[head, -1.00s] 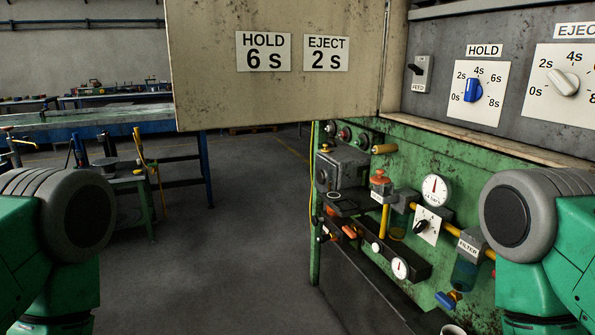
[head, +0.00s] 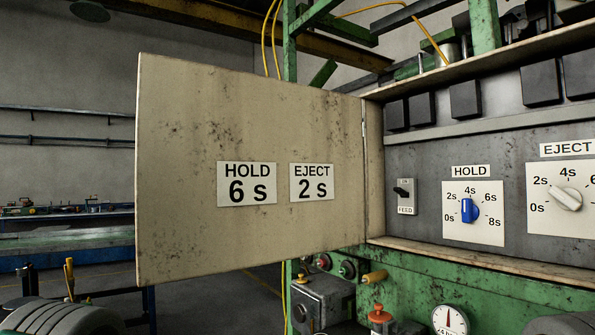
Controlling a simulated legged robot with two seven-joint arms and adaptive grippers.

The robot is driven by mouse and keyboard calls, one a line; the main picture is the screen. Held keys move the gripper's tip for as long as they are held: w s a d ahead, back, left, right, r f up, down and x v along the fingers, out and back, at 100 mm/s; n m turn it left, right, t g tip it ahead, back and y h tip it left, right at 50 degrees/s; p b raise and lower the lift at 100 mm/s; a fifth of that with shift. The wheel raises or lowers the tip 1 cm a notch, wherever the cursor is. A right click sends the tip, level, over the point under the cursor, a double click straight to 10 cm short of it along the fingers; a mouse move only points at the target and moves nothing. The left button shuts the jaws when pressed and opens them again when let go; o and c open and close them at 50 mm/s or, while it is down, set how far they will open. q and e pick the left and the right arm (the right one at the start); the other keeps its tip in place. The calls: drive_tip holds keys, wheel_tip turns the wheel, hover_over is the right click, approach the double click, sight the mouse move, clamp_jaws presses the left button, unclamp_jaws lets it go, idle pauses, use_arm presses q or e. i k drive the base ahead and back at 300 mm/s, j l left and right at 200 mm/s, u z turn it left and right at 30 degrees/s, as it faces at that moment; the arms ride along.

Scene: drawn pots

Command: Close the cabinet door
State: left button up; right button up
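The cabinet door (head: 250,120) is a stained beige panel in the head view. It stands wide open, swung out to the left from its hinge (head: 365,130) at the cabinet's left edge. Its inner face carries the labels HOLD 6 s (head: 247,184) and EJECT 2 s (head: 311,183). The open cabinet (head: 425,148) on the right shows a grey panel with a FEED switch (head: 405,195), a blue HOLD knob (head: 469,210) and a white EJECT knob (head: 566,199). Neither of my grippers is in view; only rounded parts of my arms show at the bottom corners.
Below the cabinet is a green machine front with a gauge (head: 450,320), a red-topped fitting (head: 379,314) and a yellow handle (head: 374,278) sticking out. A workbench (head: 65,240) stands behind at the left. Green beams and yellow cables run above.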

sight(236, 170)
drive_tip(key=i+j+z, duration=0.25)
drive_tip(key=j+z, duration=0.25)
drive_tip(key=j, duration=0.4)
drive_tip(key=j+z, duration=0.45)
drive_tip(key=j, duration=0.5)
drive_tip(key=j+z, duration=0.5)
drive_tip(key=j, duration=0.45)
drive_tip(key=i+j+z, duration=0.15)
drive_tip(key=j+z, duration=0.25)
drive_tip(key=j, duration=0.45)
drive_tip(key=j+z, duration=0.45)
drive_tip(key=j, duration=0.4)
